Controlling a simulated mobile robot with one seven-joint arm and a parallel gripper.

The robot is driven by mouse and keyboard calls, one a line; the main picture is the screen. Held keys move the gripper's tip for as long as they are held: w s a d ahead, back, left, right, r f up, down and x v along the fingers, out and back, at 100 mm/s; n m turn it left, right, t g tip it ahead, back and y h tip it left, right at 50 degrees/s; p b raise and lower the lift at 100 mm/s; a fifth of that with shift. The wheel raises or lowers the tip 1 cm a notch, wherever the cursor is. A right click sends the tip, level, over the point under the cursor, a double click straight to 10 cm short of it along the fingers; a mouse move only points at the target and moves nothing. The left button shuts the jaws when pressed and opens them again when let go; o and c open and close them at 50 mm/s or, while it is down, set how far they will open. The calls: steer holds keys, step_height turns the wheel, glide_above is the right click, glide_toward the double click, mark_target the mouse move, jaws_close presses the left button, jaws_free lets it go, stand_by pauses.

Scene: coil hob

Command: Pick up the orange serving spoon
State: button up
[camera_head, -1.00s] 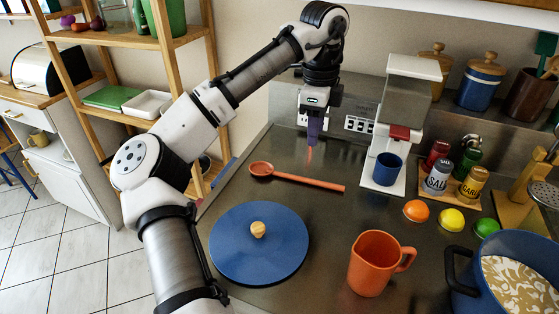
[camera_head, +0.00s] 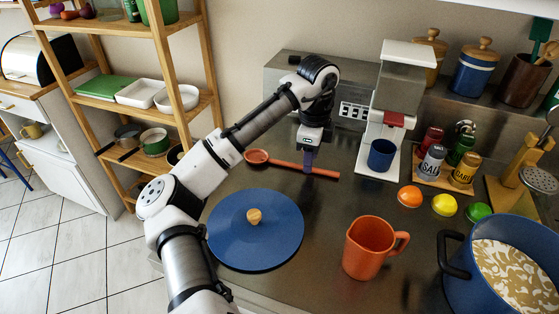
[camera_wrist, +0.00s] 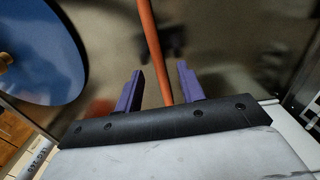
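The orange serving spoon (camera_head: 322,172) lies on the steel counter, its bowl to the left and its handle reaching right. My gripper (camera_head: 308,164) is down at the spoon's handle. In the wrist view, the handle (camera_wrist: 152,50) runs between the two purple fingers of my gripper (camera_wrist: 160,88). The fingers are apart, with a visible gap on each side of the handle. The spoon's bowl is outside the wrist view.
A blue lid (camera_head: 255,232) with a wooden knob lies in front of the spoon. An orange jug (camera_head: 368,248) stands to the front right. A white coffee machine (camera_head: 402,85) with a blue mug (camera_head: 382,155) stands right of the spoon's handle end.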

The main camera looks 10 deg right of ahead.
steer(key=shift+f, duration=0.9)
jaws_close()
steer(key=shift+r, duration=0.1)
